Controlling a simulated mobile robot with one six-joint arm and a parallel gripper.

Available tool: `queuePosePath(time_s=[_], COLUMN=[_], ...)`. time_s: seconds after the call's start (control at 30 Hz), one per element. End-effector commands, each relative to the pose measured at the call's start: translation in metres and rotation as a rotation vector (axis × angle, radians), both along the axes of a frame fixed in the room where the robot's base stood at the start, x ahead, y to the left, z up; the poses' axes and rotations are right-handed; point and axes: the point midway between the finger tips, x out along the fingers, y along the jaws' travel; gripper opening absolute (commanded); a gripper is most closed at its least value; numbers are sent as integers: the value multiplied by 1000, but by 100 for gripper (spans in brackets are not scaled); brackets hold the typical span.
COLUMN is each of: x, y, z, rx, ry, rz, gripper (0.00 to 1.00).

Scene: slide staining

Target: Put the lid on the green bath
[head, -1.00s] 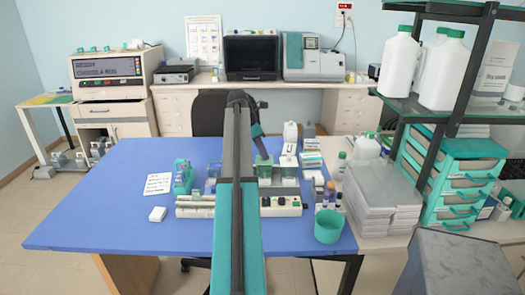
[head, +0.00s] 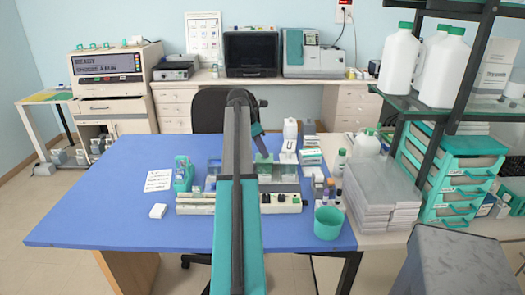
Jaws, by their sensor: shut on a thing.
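Several small glass staining baths stand in a row near the back middle of the blue table. My gripper (head: 263,159) points down over the middle of this row, just left of the right bath. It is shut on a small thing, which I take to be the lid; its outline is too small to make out. My arm hides part of the row, and I cannot tell whether the lid touches a bath.
A white device with knobs (head: 281,203) lies in front of the baths. A teal cup (head: 328,223) stands at the right front, beside small bottles and grey stacked boxes (head: 370,190). A teal rack (head: 183,174) and a note card (head: 158,181) are at left.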

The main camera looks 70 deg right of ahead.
Motion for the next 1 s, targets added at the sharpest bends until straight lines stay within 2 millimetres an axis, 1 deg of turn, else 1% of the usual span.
queuePosePath(time_s=[0.53,0.57,0.6,0.67,1.0], x=[0,0,0,0,1], y=[0,0,0,0,0], z=[-4,-4,-4,-4,-3], rx=[-1,-1,-1,-1,0], ry=[-1,-1,-1,-1,0], rz=[0,0,0,0,0], gripper=[0,20,27,37,37])
